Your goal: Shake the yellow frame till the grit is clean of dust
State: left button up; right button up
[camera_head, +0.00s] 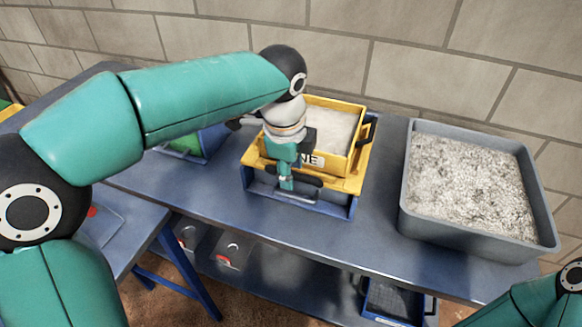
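The yellow frame (355,158) stands on the dark blue bench at the back middle, over a blue tray or base (330,208). A pale, grit-like fill (330,125) shows inside it. A black handle (368,131) is on its right side, and a white label, partly covered, is on its front. My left gripper (290,185) is in front of the frame's left part. My own wrist and arm hide that part, so I cannot tell whether the fingers are shut on it. Only a piece of my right arm shows at the bottom right; its gripper is out of view.
A large grey tub (405,190) of pale grit stands on the bench at the right. A blue container with green inside (190,145) is left of the frame. A brick wall (420,50) is close behind. A lower shelf holds a small blue tray (392,302).

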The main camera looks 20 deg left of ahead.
pick_arm(q)
grip_shut()
jog(key=w+p, duration=0.2)
jog(key=w, duration=0.1)
jog(key=shift+p, duration=0.3)
jog(key=shift+o, duration=0.9)
grip_release()
jog(key=shift+s, duration=0.1)
